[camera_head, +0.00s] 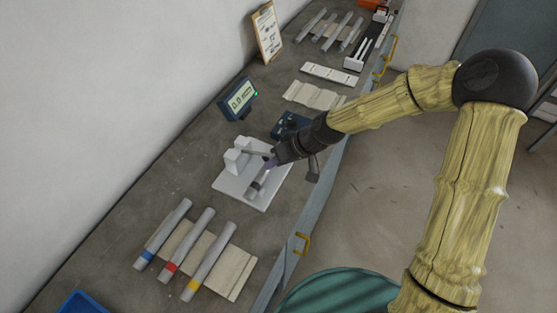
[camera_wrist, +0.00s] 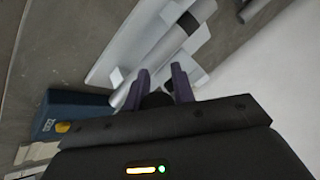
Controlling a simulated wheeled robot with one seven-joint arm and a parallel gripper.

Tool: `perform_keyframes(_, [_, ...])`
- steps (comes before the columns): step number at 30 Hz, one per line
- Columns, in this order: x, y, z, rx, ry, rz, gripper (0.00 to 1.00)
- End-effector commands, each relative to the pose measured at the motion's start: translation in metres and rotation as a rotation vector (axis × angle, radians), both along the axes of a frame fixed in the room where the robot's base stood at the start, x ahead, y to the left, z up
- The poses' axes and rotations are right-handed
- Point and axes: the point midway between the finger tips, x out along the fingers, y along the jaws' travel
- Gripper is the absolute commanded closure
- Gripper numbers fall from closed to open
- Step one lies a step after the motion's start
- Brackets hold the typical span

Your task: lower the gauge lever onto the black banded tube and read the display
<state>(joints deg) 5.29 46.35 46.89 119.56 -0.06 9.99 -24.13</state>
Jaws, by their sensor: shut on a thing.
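The black banded tube (camera_head: 262,179) lies on the white plate of the gauge (camera_head: 228,184); its black band (camera_wrist: 188,22) shows in the wrist view. White blocks (camera_head: 237,158) stand at the plate's back, and the dark gauge lever (camera_head: 258,153) runs from them toward my gripper (camera_head: 272,162). In the wrist view, the purple fingers of my gripper (camera_wrist: 160,88) are shut on a dark rounded piece, apparently the lever's knob. Whether the lever touches the tube cannot be told. The display (camera_head: 240,97) stands behind the gauge and appears to read 0.0, with a green light.
Tubes with blue, red and yellow bands (camera_head: 207,250) lie on a pale ridged rack at the front. A dark blue box (camera_head: 289,122) is beside the gauge. A blue bin (camera_head: 80,303) is at lower left.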

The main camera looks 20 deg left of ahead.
Motion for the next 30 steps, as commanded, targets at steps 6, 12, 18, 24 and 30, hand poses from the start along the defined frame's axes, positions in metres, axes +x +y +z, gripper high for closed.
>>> perform_keyframes(6, [0.001,0.0006,0.0007,0.002,-0.003,-0.002,0.86])
perform_keyframes(12, [0.0012,0.0001,0.0009,0.003,-0.003,-0.003,0.86])
perform_keyframes(18, [0.0011,0.0003,0.001,0.003,-0.003,-0.002,0.86])
perform_keyframes(24, [0.0008,0.0007,0.001,0.003,-0.002,-0.002,0.86])
perform_keyframes(30, [0.0008,0.0009,0.0009,0.002,-0.003,-0.001,0.55])
